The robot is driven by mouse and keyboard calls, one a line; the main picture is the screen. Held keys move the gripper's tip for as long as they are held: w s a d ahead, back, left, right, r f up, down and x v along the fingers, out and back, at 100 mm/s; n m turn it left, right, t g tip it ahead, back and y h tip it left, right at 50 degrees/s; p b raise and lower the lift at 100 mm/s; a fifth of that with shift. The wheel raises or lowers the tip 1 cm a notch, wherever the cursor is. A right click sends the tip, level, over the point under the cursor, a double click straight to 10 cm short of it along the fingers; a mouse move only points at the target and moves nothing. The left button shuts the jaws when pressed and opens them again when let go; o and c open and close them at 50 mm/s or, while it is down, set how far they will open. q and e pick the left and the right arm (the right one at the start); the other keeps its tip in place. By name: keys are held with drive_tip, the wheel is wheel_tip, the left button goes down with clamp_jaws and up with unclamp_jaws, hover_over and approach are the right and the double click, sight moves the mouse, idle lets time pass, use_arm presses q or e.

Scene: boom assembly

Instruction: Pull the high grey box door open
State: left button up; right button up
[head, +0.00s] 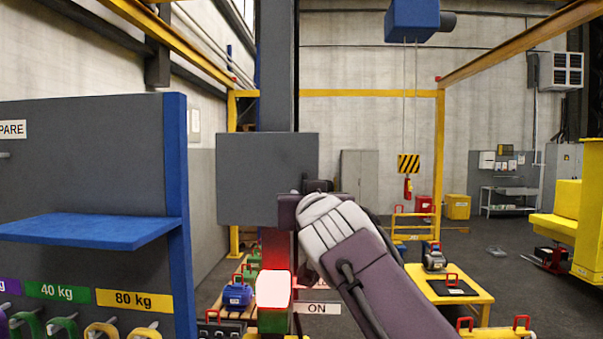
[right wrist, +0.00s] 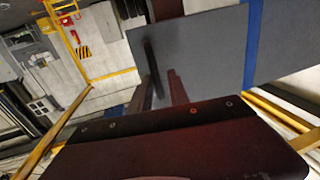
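The high grey box (head: 267,165) is on a tall grey column, with its flat front facing me. In the right wrist view a flat grey panel (right wrist: 212,50), apparently the box door, fills the upper middle. My right gripper (head: 290,208) is at the lower right of the box, and my arm hides that corner. In the right wrist view its dark fingers (right wrist: 161,62) reach up against or just before the panel. I cannot tell whether they touch it or hold anything. My left gripper is out of view.
A grey rack with a blue shelf (head: 95,232) and blue edge post stands at the left. A glowing red and white lamp (head: 273,288) is below the box, beside an ON sign (head: 317,308). A yellow table (head: 448,288) stands at lower right, with open floor behind.

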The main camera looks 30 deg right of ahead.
drive_tip(key=w+d, duration=0.2)
drive_tip(key=shift+w+f+p, duration=0.2)
drive_tip(key=shift+w+p, duration=0.1)
drive_tip(key=shift+s+a, duration=0.1)
drive_tip(key=shift+a, duration=0.1)
drive_tip(key=shift+c, duration=0.7)
drive_tip(key=shift+r, duration=0.1)
clamp_jaws()
drive_tip(key=shift+a, duration=0.1)
